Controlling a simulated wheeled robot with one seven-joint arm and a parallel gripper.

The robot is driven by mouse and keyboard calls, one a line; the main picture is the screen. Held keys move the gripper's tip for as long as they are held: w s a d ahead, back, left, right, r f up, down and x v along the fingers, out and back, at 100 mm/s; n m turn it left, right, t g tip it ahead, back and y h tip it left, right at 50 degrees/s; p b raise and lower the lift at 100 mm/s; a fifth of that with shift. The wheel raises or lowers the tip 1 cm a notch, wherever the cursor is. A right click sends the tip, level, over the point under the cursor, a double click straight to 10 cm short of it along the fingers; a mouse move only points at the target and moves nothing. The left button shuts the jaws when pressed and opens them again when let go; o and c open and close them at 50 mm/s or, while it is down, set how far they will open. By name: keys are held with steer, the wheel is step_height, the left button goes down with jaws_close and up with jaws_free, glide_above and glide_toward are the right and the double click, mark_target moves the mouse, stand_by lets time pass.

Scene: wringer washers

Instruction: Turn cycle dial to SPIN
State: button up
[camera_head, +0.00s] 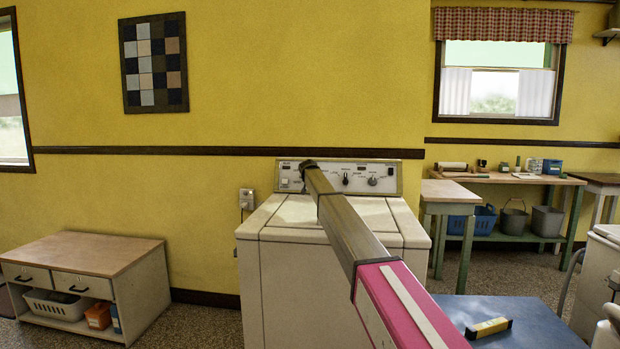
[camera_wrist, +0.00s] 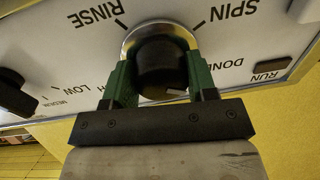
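The cycle dial (camera_wrist: 162,62) is a round black knob with a silver rim in the wrist view. My gripper (camera_wrist: 162,80) has one green finger on each side of it, and both appear to touch the knob. The panel print looks upside down here: RINSE is at upper left, SPIN (camera_wrist: 232,14) at upper right, and DONE at right. A small pale mark shows low on the knob, but I cannot tell which label the dial points to. In the head view, my gripper (camera_head: 308,166) is at the left part of the washer's control panel (camera_head: 390,190) and hides the dial.
A second black knob (camera_wrist: 15,95) with LOW and MEDIUM marks is at left in the wrist view. The white washer (camera_head: 290,285) stands against the yellow wall. A low cabinet (camera_head: 85,255) is at left, a blue-topped table (camera_head: 540,330) at lower right.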

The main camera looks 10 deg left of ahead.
steer(key=shift+n, duration=0.3)
steer(key=shift+c, duration=0.3)
steer(key=n, duration=1)
steer(key=shift+n+g, duration=0.3)
steer(key=shift+n, duration=0.1)
stand_by(0.3)
steer(key=o, duration=0.9)
steer(key=v, duration=1)
steer(key=shift+s+a+r, duration=0.2)
steer(key=shift+s, duration=0.1)
